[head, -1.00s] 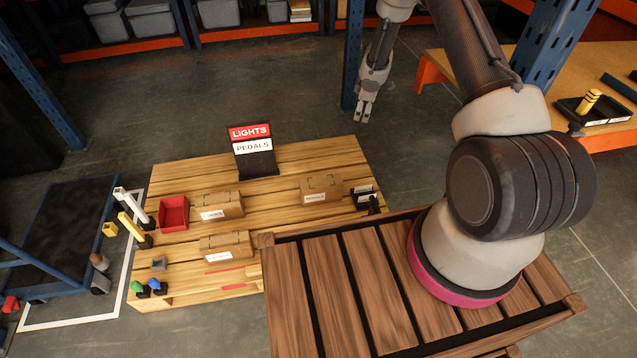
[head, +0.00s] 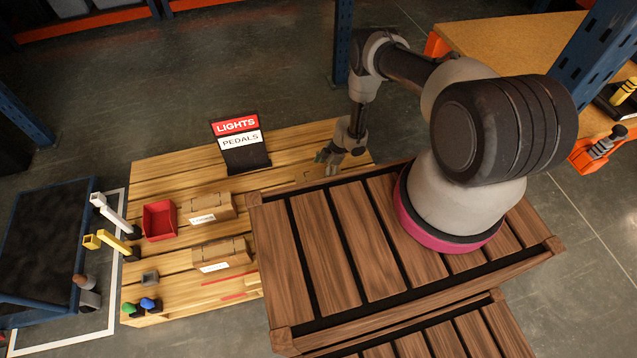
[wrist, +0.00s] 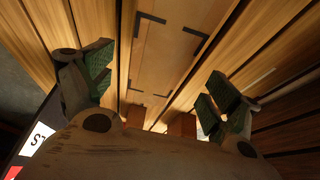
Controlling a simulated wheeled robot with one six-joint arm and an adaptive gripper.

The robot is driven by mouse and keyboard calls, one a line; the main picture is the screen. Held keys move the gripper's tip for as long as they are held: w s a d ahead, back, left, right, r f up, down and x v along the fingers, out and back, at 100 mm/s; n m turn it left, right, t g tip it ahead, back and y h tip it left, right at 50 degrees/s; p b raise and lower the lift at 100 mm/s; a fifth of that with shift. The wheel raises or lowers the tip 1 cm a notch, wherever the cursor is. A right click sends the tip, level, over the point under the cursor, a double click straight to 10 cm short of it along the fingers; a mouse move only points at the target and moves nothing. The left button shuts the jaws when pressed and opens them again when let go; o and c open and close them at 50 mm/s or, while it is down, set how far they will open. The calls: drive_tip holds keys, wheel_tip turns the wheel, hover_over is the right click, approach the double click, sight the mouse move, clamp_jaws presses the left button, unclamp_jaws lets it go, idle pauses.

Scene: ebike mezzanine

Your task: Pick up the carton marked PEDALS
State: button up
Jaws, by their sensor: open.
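My gripper (head: 329,160) is open and points down over the right part of the pallet. Two other cartons, one upper (head: 212,207) and one lower (head: 222,253), sit to the left. Their white labels are too small to read.
A sign (head: 240,142) reading LIGHTS and PEDALS stands at the pallet's back, left of my gripper. A red bin (head: 160,220) and several small parts lie on the left of the pallet (head: 165,180). A blue cart (head: 45,240) stands beyond. A blue post (head: 342,45) rises behind my arm.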

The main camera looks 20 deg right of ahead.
sight(306, 177)
drive_tip(key=x, duration=0.4)
drive_tip(key=shift+w+a+f, duration=0.1)
drive_tip(key=shift+f, duration=0.05)
clamp_jaws()
